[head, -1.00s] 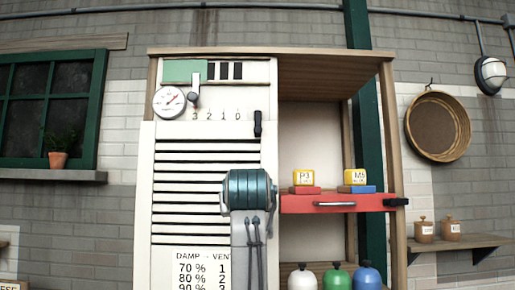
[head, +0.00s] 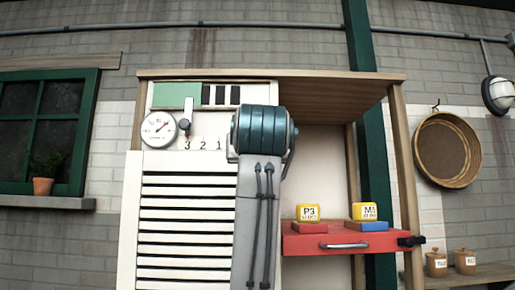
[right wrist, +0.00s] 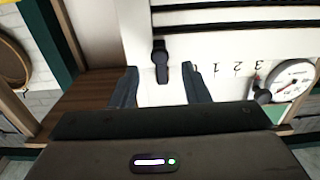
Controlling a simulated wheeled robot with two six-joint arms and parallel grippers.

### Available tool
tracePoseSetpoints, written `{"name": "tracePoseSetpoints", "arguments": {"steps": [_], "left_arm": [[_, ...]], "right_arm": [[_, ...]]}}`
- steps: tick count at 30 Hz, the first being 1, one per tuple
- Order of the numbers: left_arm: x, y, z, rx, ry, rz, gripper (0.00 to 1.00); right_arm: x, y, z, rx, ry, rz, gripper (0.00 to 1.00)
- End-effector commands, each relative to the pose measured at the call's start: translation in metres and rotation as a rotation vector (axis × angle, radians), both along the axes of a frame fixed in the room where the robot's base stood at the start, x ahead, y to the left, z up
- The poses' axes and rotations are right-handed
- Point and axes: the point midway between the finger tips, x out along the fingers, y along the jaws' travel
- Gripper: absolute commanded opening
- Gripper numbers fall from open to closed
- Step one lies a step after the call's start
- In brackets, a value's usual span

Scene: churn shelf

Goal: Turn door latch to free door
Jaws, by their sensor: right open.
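The black door latch (right wrist: 161,60) is a small upright lever at the edge of the white slatted door (right wrist: 225,30), by the numbered scale. In the right wrist view, which is upside down, the latch lies between the two fingertips of my right gripper (right wrist: 159,78). The gripper is open, with a gap showing on both sides of the latch. In the head view the slatted door (head: 185,215) fills the left of the cabinet. My right arm hides the latch and gripper there. My left gripper is out of view.
A gauge (head: 158,129) and slider lever (head: 186,117) sit above the door. Right of it are an open bay and a red drawer (head: 345,240) carrying yellow blocks P3 (head: 308,212) and M5 (head: 364,211). A round sieve (head: 447,150) hangs at right.

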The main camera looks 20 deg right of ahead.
Motion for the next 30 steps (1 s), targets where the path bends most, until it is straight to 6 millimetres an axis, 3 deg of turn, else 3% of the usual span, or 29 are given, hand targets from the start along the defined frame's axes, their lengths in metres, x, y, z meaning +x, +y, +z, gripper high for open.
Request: {"name": "tracePoseSetpoints", "arguments": {"steps": [1,7,18,24,30], "left_arm": [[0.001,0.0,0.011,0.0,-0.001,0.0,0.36],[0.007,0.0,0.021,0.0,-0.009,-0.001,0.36],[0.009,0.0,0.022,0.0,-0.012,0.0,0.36],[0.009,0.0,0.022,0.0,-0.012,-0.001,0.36],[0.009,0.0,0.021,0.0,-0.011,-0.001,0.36]], "right_arm": [[0.009,-0.003,0.004,0.0,0.003,-0.002,0.42],[0.029,-0.008,0.002,-0.001,0.001,0.0,0.42],[0.034,-0.01,-0.001,0.0,0.0,0.0,0.42],[0.034,-0.01,-0.001,0.0,0.0,0.0,0.03],[0.034,-0.01,-0.001,-0.006,0.001,0.0,0.0]]}}
